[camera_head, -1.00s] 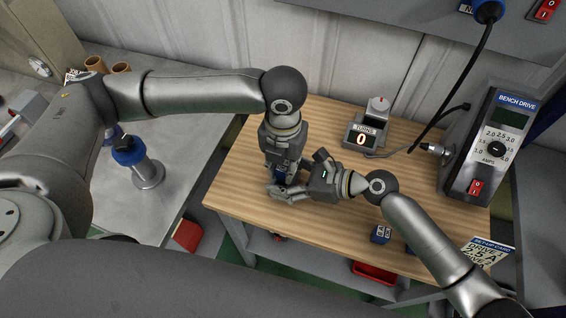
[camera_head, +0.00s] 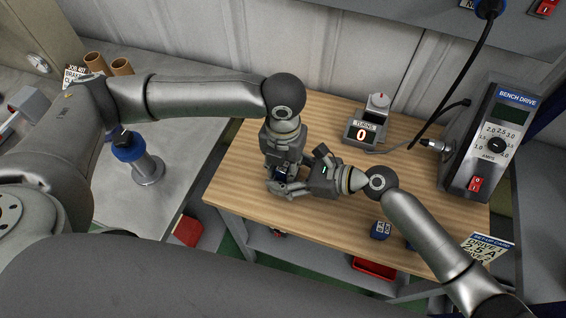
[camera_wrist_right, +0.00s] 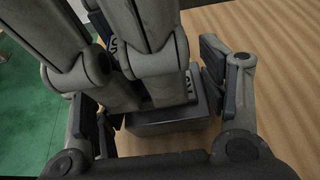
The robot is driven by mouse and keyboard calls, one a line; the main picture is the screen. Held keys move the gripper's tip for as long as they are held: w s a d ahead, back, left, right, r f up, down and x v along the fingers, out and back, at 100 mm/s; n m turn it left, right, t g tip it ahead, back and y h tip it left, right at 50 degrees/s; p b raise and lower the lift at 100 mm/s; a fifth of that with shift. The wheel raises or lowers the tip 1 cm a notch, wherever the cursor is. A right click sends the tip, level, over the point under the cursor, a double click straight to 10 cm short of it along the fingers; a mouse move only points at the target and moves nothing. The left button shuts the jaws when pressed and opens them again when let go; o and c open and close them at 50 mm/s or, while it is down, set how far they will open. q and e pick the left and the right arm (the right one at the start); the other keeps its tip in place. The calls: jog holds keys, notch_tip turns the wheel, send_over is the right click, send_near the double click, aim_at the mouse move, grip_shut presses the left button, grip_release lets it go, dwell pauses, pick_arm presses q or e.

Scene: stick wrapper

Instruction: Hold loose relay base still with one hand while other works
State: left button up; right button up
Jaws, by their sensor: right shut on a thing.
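The relay base, a dark grey block (camera_wrist_right: 165,122), sits on the wooden bench top in the right wrist view. My right gripper (camera_wrist_right: 160,105) has a finger on each side of it and is shut on it. In the head view my right gripper (camera_head: 284,188) reaches in from the right, low over the bench. My left gripper (camera_head: 282,172) points down from above at the same spot. Its fingers (camera_wrist_right: 150,75) cover the block's top in the wrist view, near white-marked dark parts. Whether they are closed is hidden. The hands mostly hide the base in the head view.
A turns counter (camera_head: 364,128) reading 0 stands at the back. A bench drive unit (camera_head: 490,145) stands at the right with a cable. A blue-topped post (camera_head: 145,162) stands on the left grey table.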

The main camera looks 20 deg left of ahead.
pick_arm(q)
jog(key=o, duration=0.3)
notch_tip(320, 180, up, 12)
dwell(0.6)
pick_arm(e)
jog(key=o, duration=1.3)
